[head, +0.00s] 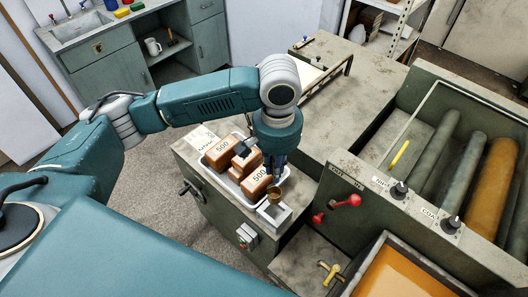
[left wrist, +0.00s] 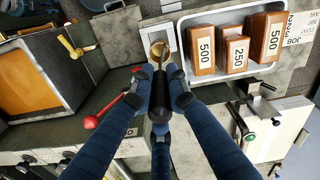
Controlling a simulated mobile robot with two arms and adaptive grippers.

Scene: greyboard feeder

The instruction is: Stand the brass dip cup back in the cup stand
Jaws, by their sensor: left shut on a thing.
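The small brass dip cup (head: 274,194) hangs below my left gripper (head: 276,165) in the head view. In the left wrist view, the round brass cup (left wrist: 160,50) lies just beyond the fingertips, with a dark handle running back between them. My left gripper (left wrist: 160,80) is shut on this handle. The pale, box-shaped cup stand (head: 273,213) is on the cabinet corner, directly below the cup in the head view. The stand (left wrist: 150,27) shows around the cup in the left wrist view. I cannot tell whether the cup touches it. My right gripper is not in view.
A white tray (head: 234,187) of brown weight blocks marked 500 and 250 is close beside the stand. A red-knobbed lever (head: 346,201) and the roller machine (head: 345,176) are to the right. A yellow valve handle (head: 331,272) is in front.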

